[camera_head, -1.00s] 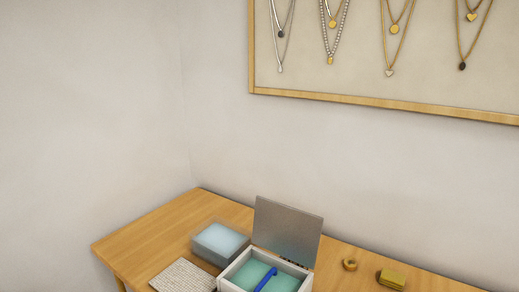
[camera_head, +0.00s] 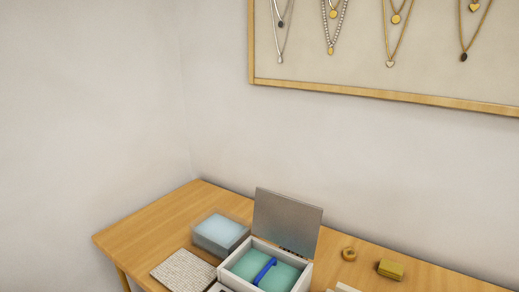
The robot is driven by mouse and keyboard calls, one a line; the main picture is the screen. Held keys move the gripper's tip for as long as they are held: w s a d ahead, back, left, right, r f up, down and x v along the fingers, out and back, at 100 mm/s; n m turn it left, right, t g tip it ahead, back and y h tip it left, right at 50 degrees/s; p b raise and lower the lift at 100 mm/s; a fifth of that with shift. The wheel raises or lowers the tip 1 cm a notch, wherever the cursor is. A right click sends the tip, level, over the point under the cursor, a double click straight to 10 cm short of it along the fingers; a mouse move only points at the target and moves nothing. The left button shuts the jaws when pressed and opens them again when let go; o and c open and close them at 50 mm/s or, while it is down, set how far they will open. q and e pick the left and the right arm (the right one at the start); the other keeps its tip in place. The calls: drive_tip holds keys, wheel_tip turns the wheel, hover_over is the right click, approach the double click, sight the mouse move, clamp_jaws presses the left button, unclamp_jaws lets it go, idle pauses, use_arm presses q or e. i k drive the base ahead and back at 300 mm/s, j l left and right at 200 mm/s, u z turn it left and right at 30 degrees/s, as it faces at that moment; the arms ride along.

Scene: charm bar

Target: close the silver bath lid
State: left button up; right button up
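The silver bath is a white box (camera_head: 236,284) at the bottom middle, holding teal liquid (camera_head: 285,276) with a blue bar (camera_head: 264,270) across its middle. Its grey metallic lid (camera_head: 286,222) stands open, nearly upright along the back edge. The front of the box is partly cut off by the picture's lower edge. Neither of my grippers can be made out in the head view.
A grey container with a pale blue top (camera_head: 219,230) stands left of the box. A woven light mat (camera_head: 184,270) lies in front of it. A brass ring (camera_head: 348,254) and a brass block (camera_head: 391,269) lie right. Pale pieces (camera_head: 345,288) show at the bottom edge.

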sight(294, 225)
drive_tip(key=j+z, duration=0.2)
drive_tip(key=z, duration=0.15)
drive_tip(key=j+z, duration=0.45)
drive_tip(key=z, duration=0.25)
